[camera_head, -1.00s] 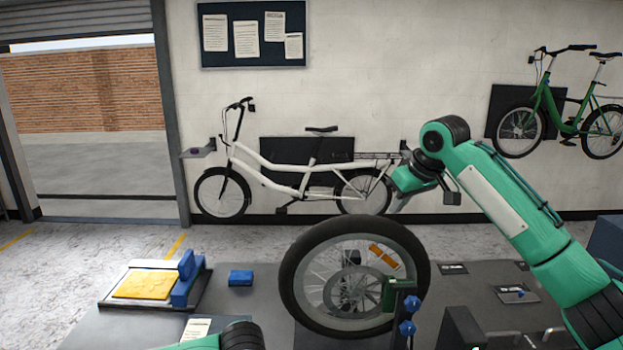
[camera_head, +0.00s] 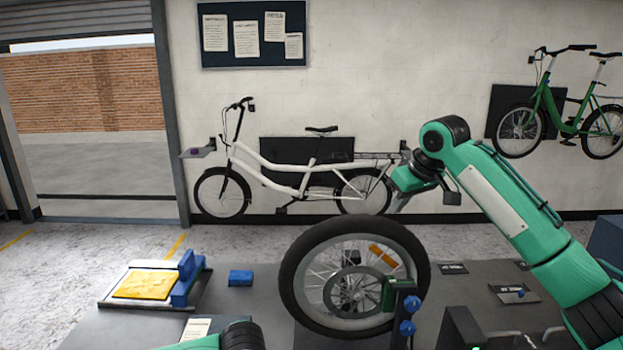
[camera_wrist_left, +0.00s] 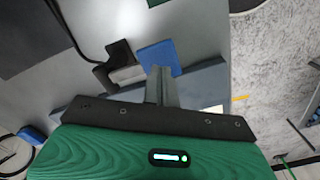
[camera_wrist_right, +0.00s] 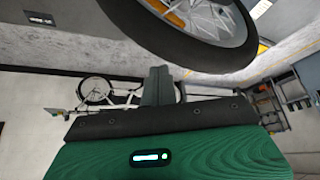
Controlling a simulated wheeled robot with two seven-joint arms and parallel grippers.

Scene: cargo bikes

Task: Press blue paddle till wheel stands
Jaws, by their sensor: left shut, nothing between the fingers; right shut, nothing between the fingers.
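The spoked wheel (camera_head: 290,280) with a black tyre and orange reflectors stands upright in a stand on the grey bench. Its lower edge also shows in the right wrist view (camera_wrist_right: 190,45). A blue paddle (camera_wrist_left: 156,52) is in the left wrist view, beside a black block. My left gripper (camera_wrist_left: 163,72) is shut and empty, its fingertips overlapping the paddle's edge in the picture; I cannot tell whether they touch. My right gripper (camera_wrist_right: 157,72) is shut and empty; in the head view it is raised behind and right of the wheel (camera_head: 402,205).
Blue knobs (camera_head: 408,315) sit on the green-topped stand. A yellow pad (camera_head: 146,285) with a blue clamp and a loose blue block (camera_head: 240,278) lie on the left of the bench. A white cargo bike (camera_head: 300,180) stands by the wall.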

